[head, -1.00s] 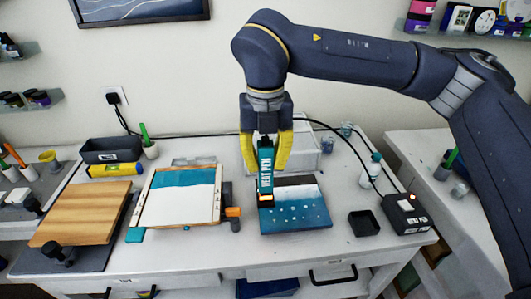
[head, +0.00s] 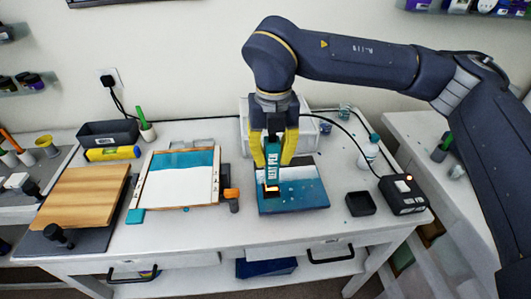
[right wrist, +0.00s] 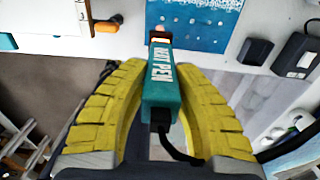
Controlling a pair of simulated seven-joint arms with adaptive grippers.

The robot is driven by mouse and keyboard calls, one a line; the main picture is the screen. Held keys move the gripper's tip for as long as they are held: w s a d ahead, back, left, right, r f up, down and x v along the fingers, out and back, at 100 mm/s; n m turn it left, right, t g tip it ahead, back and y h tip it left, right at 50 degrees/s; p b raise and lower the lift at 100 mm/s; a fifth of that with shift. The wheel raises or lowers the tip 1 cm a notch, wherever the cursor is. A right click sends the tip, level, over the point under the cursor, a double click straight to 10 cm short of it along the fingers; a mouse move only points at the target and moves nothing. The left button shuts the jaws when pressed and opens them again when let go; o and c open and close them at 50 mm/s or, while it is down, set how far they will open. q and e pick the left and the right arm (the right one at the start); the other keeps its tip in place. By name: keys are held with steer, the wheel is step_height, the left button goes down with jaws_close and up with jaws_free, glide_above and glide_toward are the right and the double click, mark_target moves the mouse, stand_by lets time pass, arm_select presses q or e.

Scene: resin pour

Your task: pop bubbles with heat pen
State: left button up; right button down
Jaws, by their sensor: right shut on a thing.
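My right gripper (head: 273,163) is shut on the teal heat pen (head: 271,174), which points down with an orange glowing tip. The tip is over the left part of a resin panel (head: 308,198) with blue, dark and pale bands. I cannot tell whether the tip touches it. In the right wrist view the pen (right wrist: 162,85) sits between the yellow fingers, and small white bubbles dot the blue panel (right wrist: 198,38). My left gripper is not in view.
A framed teal-and-white panel (head: 188,185) stands left of the resin panel, with a wooden board (head: 85,195) farther left. A small black tray (head: 360,204) and a black control box (head: 403,194), with a cable, are on the right. A white bin (head: 305,135) stands behind.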

steer(key=shift+w+d, duration=0.95)
steer(key=shift+d, duration=6.4)
steer(key=shift+w, duration=2.2)
steer(key=shift+s+a, duration=1.15)
steer(key=shift+a, duration=7.4)
step_height(320, 180, up, 8)
